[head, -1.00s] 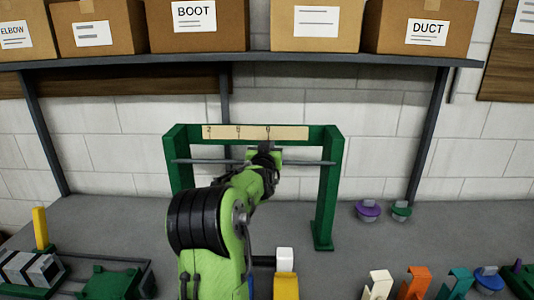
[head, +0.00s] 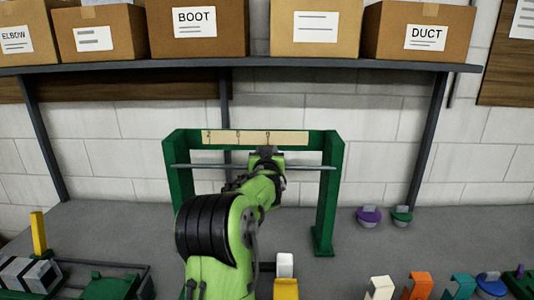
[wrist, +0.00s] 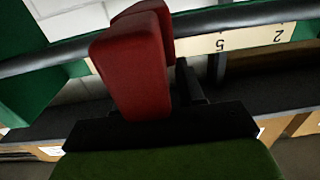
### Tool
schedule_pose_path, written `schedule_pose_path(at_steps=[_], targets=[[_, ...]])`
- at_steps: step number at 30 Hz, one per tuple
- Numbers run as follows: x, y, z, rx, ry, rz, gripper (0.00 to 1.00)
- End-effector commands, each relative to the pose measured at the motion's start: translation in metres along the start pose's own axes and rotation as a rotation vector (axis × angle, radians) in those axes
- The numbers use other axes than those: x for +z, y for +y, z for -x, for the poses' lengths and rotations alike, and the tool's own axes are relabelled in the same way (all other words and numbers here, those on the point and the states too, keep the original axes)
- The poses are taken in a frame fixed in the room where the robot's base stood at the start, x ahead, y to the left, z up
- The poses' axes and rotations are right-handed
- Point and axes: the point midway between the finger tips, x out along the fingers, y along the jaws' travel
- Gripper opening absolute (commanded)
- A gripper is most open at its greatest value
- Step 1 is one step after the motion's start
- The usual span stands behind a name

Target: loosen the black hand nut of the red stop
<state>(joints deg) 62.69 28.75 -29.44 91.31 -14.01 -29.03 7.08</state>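The green frame (head: 328,205) stands on the bench, with a grey rod (head: 215,166) across it below a numbered scale strip (head: 225,138). In the wrist view, a red two-part block (wrist: 132,72), which appears to be the red stop, overlaps the rod (wrist: 60,56) close in front of my gripper's black palm. In the head view my gripper and arm hide the red block. I cannot make out the black hand nut, or whether my fingers are closed on it.
Purple (head: 368,215) and green (head: 402,215) knobbed pieces sit right of the frame. Several coloured hooked pieces, including an orange one (head: 418,286), line the front right. The shelf (head: 300,68) with boxes overhangs the back.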

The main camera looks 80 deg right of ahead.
Motion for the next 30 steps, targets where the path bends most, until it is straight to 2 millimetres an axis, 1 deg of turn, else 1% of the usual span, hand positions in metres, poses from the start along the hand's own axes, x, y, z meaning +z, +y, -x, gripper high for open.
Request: schedule_pose_path(at_steps=[3,5,8,18,21,25,30], targets=[[0.0,0.0,0.001,0.0,0.001,0.0,0.38],[-0.001,0.0,0.005,0.0,0.003,0.0,0.38],[0.0,0.0,0.023,0.001,0.002,-0.003,0.38],[0.001,0.0,0.119,-0.001,0.004,-0.005,0.38],[0.001,-0.001,0.14,-0.002,0.003,-0.004,0.38],[0.001,0.0,0.155,-0.001,0.001,-0.001,0.38],[0.001,0.0,0.158,0.0,0.0,0.001,0.38]])
